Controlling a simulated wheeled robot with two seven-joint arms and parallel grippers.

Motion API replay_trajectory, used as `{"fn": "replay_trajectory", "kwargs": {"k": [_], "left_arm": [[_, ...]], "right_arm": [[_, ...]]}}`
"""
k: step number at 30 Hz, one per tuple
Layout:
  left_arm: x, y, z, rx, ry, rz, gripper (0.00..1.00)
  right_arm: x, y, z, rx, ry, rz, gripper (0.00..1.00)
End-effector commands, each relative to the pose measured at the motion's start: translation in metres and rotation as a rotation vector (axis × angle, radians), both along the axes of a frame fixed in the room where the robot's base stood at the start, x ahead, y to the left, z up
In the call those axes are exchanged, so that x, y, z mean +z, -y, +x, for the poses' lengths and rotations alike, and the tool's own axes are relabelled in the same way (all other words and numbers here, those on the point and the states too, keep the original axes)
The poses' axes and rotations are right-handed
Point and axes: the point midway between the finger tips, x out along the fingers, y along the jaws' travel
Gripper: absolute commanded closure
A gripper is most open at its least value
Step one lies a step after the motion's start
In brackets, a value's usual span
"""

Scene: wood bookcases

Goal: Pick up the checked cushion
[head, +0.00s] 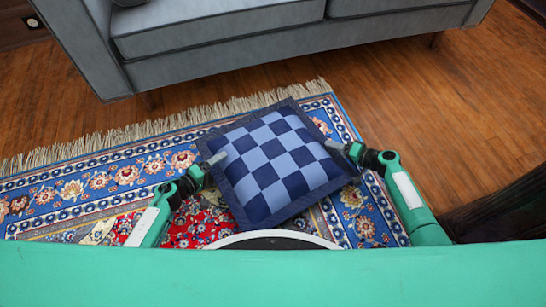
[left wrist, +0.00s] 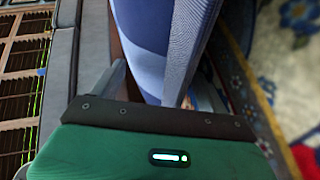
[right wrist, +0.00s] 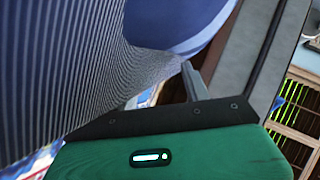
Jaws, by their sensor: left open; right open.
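The checked cushion (head: 275,165) lies flat on the patterned rug, in dark and light blue squares with a dark blue border. My left gripper (head: 215,160) is open at the cushion's left edge. My right gripper (head: 340,148) is open at its right edge. In the left wrist view the cushion (left wrist: 165,40) fills the middle, with its edge between the left fingers (left wrist: 155,85). In the right wrist view the cushion (right wrist: 90,70) fills the left and centre, close to the right fingers (right wrist: 160,90). Whether the fingers touch the cloth is hard to tell.
The fringed rug (head: 100,185) covers the floor under the cushion. A grey sofa (head: 210,45) stands just beyond it. Bare wood floor (head: 440,95) is open at the right. A dark piece of furniture (head: 500,210) stands at the lower right.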

Motion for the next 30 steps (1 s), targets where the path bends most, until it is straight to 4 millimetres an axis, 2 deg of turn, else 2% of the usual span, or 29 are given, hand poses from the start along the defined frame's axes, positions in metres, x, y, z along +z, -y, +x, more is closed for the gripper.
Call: {"fn": "replay_trajectory", "kwargs": {"k": [6, 8, 13, 14, 15, 24, 30], "left_arm": [[0.000, 0.000, 0.000, 0.000, 0.000, 0.000, 0.23], [0.000, 0.000, 0.000, 0.000, 0.000, 0.000, 0.33], [0.000, 0.000, 0.000, 0.000, 0.001, 0.001, 0.66], [0.000, 0.000, 0.000, 0.000, 0.001, 0.001, 0.72], [0.000, 0.000, 0.000, 0.000, 0.001, 0.001, 0.80], [0.002, 0.000, 0.000, -0.001, 0.002, 0.002, 0.81], [0.011, 0.000, 0.000, -0.001, 0.003, 0.003, 0.81]], "right_arm": [[0.000, 0.000, 0.000, 0.000, 0.000, 0.001, 0.53], [0.000, 0.000, 0.000, 0.000, 0.000, 0.001, 0.62], [0.000, 0.000, 0.000, 0.000, 0.000, 0.000, 0.96], [0.000, 0.000, 0.000, 0.000, 0.000, 0.000, 1.00], [0.000, 0.000, 0.000, 0.000, 0.000, 0.000, 1.00], [0.002, 0.000, 0.000, -0.001, 0.001, -0.001, 1.00], [0.011, 0.001, 0.000, -0.001, 0.001, -0.001, 1.00]]}}
